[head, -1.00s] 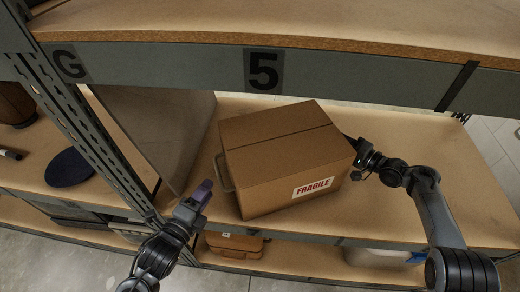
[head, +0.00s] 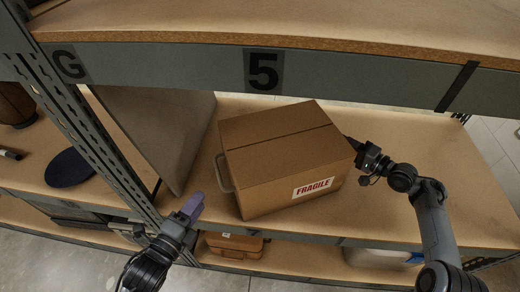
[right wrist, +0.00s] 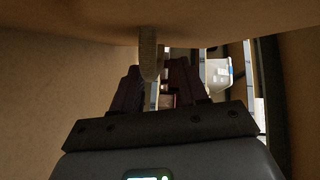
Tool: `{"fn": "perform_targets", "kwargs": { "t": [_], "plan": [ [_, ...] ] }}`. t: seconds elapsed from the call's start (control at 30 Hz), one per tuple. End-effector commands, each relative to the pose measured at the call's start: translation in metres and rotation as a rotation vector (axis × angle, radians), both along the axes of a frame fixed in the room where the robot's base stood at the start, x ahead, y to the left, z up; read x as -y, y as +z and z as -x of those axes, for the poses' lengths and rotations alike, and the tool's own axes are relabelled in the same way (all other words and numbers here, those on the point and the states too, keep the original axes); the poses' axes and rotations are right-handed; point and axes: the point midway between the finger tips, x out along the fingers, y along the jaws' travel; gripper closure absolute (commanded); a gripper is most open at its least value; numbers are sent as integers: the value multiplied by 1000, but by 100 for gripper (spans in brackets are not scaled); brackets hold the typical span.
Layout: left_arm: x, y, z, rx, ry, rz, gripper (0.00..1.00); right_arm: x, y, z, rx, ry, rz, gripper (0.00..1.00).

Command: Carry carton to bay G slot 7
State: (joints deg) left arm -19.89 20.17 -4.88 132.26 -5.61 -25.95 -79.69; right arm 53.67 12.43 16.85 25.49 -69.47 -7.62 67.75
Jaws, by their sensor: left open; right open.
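The brown carton (head: 285,155) with a red-and-white FRAGILE label (head: 313,188) sits turned at an angle on the shelf under the "5" sign. A grey handle (head: 223,173) sticks out of its left side. My left gripper (head: 193,207) is open and empty, to the left of and nearer than that handle, apart from it. My right gripper (head: 351,144) is at the carton's right side, its fingertips partly hidden by the carton. In the right wrist view its jaws (right wrist: 157,85) are open, with a pale handle (right wrist: 148,55) between them; contact cannot be told.
The beam above carries signs G (head: 69,64) and 5 (head: 263,71). A grey upright divider (head: 165,125) and a perforated post (head: 95,140) stand left of the carton. A brown case (head: 235,243) lies on the lower shelf. The shelf (head: 455,190) is free at the right.

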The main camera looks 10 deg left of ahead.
Motion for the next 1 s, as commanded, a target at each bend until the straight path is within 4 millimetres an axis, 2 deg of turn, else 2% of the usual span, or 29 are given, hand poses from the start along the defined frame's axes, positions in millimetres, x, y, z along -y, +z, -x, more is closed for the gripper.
{"fn": "perform_targets", "kwargs": {
  "t": [0.5,0.7,1.0],
  "plan": [
    [0,0,0,0,0,0,57,63,6,50,-1,0,1,57],
    [0,0,0,0,0,0,57,72,8,58,0,2,0,57],
    [0,0,0,0,0,0,57,73,8,60,-1,2,0,57]
  ]
}}
